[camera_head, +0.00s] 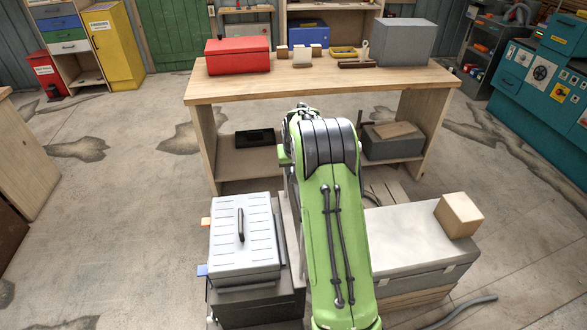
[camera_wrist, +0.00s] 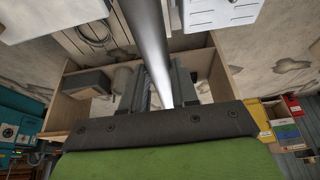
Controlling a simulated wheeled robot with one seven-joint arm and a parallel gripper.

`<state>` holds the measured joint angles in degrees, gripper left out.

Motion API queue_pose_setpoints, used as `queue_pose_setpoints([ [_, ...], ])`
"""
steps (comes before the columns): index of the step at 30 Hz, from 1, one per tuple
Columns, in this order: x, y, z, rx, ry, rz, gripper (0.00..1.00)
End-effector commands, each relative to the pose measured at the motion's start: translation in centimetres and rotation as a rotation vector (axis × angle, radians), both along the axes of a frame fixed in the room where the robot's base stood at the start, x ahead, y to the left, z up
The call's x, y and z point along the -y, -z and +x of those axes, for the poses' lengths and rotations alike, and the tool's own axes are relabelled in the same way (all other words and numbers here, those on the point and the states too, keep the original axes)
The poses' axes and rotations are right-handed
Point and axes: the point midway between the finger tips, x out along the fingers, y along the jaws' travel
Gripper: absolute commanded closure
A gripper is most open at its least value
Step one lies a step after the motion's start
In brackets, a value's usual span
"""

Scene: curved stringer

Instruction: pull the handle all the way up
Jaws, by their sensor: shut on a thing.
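A smooth silvery bar, which looks like the handle (camera_wrist: 146,35), runs from the top edge of the wrist view down between my fingers. My gripper (camera_wrist: 160,80) is shut on it, with one dark finger on each side of the bar. The bar's far end is out of the wrist view, and its near end is hidden by my gripper's dark body. In the head view my green arm hides my gripper and the silvery bar.
A grey-white ribbed box (camera_head: 262,262) with a dark lid grip stands left of my arm. A long grey chest (camera_head: 405,235) with a wooden block (camera_head: 459,215) on it is to the right. A wooden workbench (camera_head: 320,84) stands beyond my arm. Open floor lies at left.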

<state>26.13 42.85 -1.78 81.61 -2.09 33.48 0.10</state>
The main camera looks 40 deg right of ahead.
Motion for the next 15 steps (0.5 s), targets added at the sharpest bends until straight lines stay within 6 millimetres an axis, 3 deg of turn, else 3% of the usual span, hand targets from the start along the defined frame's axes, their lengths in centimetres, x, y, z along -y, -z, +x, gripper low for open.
queue_pose_setpoints([
  [7, 0.17, -0.75, 0.40, 0.020, -0.001, -0.010, 1.00],
  [8, 0.17, -0.78, 0.40, 0.021, -0.001, -0.010, 0.69],
  [12, 0.14, -0.61, 0.32, 0.016, -0.001, -0.008, 0.47],
  [15, 0.11, -0.49, 0.25, 0.013, -0.001, -0.007, 0.46],
])
